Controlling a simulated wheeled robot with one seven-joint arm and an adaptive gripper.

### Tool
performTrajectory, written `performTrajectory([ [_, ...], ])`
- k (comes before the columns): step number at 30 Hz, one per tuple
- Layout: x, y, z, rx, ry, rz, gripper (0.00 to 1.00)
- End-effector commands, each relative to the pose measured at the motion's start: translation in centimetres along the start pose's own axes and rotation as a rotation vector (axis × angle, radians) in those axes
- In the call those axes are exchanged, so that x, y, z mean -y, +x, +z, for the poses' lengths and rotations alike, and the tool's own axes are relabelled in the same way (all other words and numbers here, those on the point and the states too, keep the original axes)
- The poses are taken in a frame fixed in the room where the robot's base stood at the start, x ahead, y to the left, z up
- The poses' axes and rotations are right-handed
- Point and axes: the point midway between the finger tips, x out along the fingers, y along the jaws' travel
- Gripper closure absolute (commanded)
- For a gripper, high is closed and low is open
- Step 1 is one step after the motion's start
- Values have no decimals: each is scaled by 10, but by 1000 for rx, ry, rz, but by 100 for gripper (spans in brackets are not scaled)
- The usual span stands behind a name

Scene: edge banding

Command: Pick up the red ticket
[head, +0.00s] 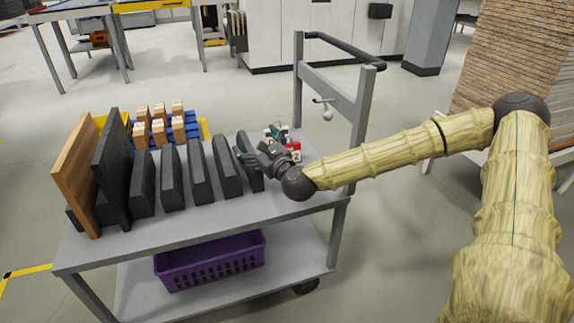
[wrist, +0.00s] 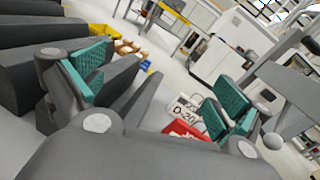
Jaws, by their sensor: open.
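The red ticket (head: 294,146) lies at the right end of the cart top, beside my wrist in the head view and partly hidden by it. In the wrist view the red ticket (wrist: 187,130) shows between the fingers, nearer the right one, its lower part cut off by my gripper body. A white ticket (wrist: 184,107) marked "D-20" is just behind it. My gripper (head: 260,146) is open with its teal pads apart, next to the last dark panel. In the wrist view nothing is held between the pads of my gripper (wrist: 157,84).
Several dark upright panels (head: 200,175) and a brown board (head: 76,178) stand on the grey cart (head: 180,229), left of my gripper. Small wooden blocks sit in blue holders (head: 194,130) behind. A purple basket (head: 210,261) is on the lower shelf. The cart's handle frame (head: 340,75) rises at the right.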

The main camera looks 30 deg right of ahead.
Motion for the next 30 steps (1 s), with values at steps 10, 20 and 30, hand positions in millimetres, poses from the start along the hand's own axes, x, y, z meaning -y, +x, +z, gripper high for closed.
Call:
performTrajectory([
  [10,90,-32,-115,-2,235,-196,0],
  [20,105,-21,-145,-12,260,-220,0],
  [30,112,11,-146,-14,260,-220,0],
])
